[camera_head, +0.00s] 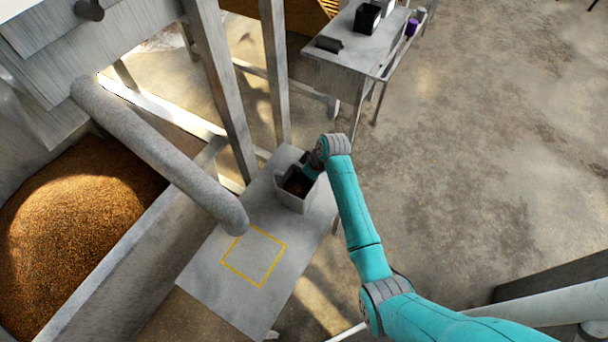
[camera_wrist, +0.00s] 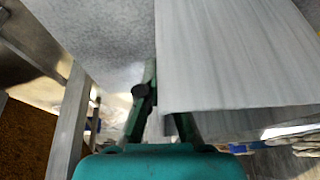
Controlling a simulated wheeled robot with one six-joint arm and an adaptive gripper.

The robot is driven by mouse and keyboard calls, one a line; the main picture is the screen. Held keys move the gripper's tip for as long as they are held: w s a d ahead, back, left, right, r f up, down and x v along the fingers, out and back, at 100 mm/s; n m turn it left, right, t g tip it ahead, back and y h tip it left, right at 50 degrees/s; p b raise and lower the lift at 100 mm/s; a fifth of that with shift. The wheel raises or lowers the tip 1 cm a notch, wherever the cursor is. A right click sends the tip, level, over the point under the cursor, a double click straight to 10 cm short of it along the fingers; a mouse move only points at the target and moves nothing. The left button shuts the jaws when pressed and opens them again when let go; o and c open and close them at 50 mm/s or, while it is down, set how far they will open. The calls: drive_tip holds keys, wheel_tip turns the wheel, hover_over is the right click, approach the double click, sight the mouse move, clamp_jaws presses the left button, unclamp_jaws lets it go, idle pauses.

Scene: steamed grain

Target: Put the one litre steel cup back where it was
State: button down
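A square grey metal container (camera_head: 294,205) with brown grain inside stands upright on a pale work table (camera_head: 215,277). I cannot make out a separate steel cup with certainty. My gripper (camera_head: 311,170) is at the container's far right rim in the head view, and its tip is partly hidden there. In the wrist view, my dark green fingers (camera_wrist: 160,112) straddle the edge of a large pale metal panel (camera_wrist: 235,55), which covers part of the right finger. I cannot tell whether they are closed on anything.
A yellow square outline (camera_head: 284,247) on the near part of the table is empty. A thick grey pipe (camera_head: 160,150) ends close above it. A grain bin (camera_head: 75,225) stands at left. Another table (camera_head: 345,55) with small items stands behind. The floor at right is open.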

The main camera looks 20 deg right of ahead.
drive_tip(key=c, duration=1.8)
unclamp_jaws()
drive_tip(key=shift+f, duration=0.1)
drive_tip(key=o, duration=0.5)
drive_tip(key=v, duration=1.2)
